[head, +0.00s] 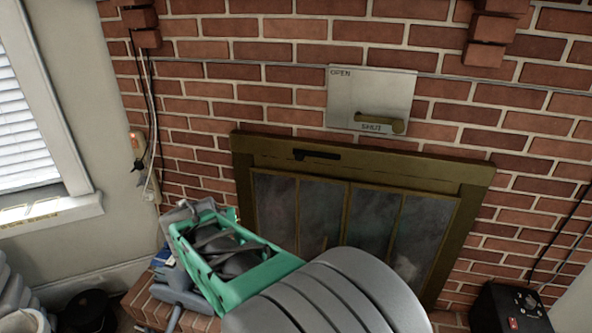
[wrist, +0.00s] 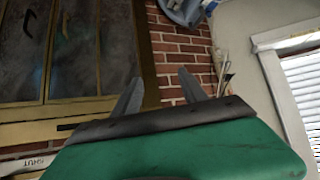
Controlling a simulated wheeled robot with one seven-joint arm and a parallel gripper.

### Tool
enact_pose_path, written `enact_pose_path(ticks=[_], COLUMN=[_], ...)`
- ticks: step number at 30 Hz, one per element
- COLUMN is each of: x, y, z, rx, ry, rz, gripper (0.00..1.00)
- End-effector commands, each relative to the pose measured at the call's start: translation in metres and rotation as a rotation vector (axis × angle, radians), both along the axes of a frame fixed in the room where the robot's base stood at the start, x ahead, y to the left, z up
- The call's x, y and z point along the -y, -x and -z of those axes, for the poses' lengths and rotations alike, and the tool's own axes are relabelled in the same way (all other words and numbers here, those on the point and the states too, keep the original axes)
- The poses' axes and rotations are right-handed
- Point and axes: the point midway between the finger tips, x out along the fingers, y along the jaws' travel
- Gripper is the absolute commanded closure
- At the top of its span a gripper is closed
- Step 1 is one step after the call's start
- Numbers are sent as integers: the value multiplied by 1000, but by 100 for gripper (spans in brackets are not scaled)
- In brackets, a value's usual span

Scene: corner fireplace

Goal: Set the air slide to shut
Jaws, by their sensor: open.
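A pale metal plate (head: 350,95) is on the brick wall in the head view, marked OPEN at top left and SHUT at the bottom. A brass handle (head: 380,122) lies nearly level across its lower part, by the word SHUT. Below it, a short black slide bar (head: 315,155) sits in the fireplace's brass top frame, left of centre. I cannot tell which of the two is the air slide. My gripper (wrist: 158,76) is open and empty in the wrist view, apart from both. In the head view it is left of and below them. The SHUT label shows upside down in the wrist view (wrist: 35,163).
The brass-framed glass fireplace doors (head: 345,220) fill the middle. A brick ledge (head: 150,300) carries clutter at lower left. A black box (head: 510,308) stands at lower right. A window (head: 30,130) and hanging cables (head: 150,110) are at left.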

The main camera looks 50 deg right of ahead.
Motion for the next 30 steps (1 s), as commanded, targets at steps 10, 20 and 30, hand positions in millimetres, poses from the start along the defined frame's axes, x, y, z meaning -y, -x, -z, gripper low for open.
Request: enact_pose_path(ticks=[10,20,30], x=[253,303,324], y=[34,15,3], z=[-22,-29,-29], rx=[438,449,450], ry=[561,579,577], rz=[449,449,445], gripper=[50,50,50])
